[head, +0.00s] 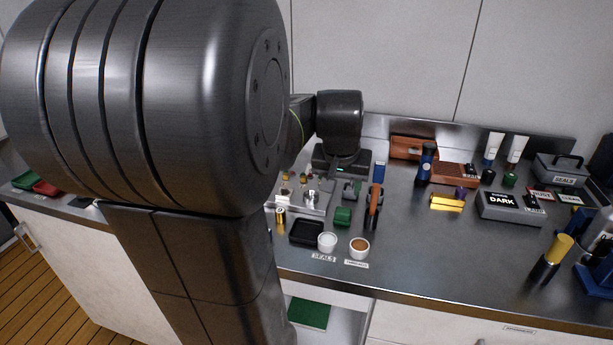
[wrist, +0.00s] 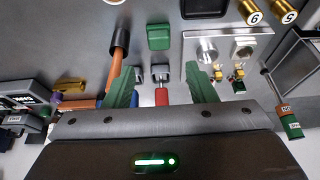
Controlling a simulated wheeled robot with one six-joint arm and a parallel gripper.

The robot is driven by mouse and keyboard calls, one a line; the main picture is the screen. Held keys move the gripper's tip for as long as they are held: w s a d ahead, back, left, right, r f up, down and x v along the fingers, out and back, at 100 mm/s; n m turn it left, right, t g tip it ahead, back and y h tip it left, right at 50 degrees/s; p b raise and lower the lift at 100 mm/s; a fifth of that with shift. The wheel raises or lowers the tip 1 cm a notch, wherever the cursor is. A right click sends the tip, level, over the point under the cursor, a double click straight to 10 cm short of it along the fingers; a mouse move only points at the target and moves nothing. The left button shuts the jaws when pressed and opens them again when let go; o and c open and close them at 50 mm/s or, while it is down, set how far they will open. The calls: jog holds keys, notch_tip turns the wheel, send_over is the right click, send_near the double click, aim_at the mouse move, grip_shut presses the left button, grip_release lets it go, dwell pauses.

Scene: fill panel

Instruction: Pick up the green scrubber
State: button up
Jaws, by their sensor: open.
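A small green block (head: 343,215), which may be the green scrubber, rests on the steel counter. It also shows in the wrist view (wrist: 159,37), top centre, ahead of my fingertips and apart from them. My gripper (wrist: 163,88) is open, its two green fingers spread with nothing held between them. In the head view its dark body hangs over the back of the counter, behind the green block. Other green things are a pad (head: 24,180) on the counter at far left and a flat green sheet (head: 308,313) in the opening under the counter.
An orange-handled tool (head: 375,205) lies close to the right of the green block. A black tray (head: 306,232) and two small cups (head: 327,241) stand in front. A metal fixture plate (wrist: 225,50) is beside it. My arm hides much of the left counter.

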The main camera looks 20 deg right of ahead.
send_over(343, 210)
jog(key=s+a, duration=0.1)
jog(key=s, duration=0.1)
notch_tip(343, 210, down, 7)
jog(key=shift+w+r, duration=0.1)
jog(key=shift+r, duration=0.1)
jog(key=shift+x, duration=3.2)
jog(key=c, duration=0.7)
jog(key=shift+c, duration=0.2)
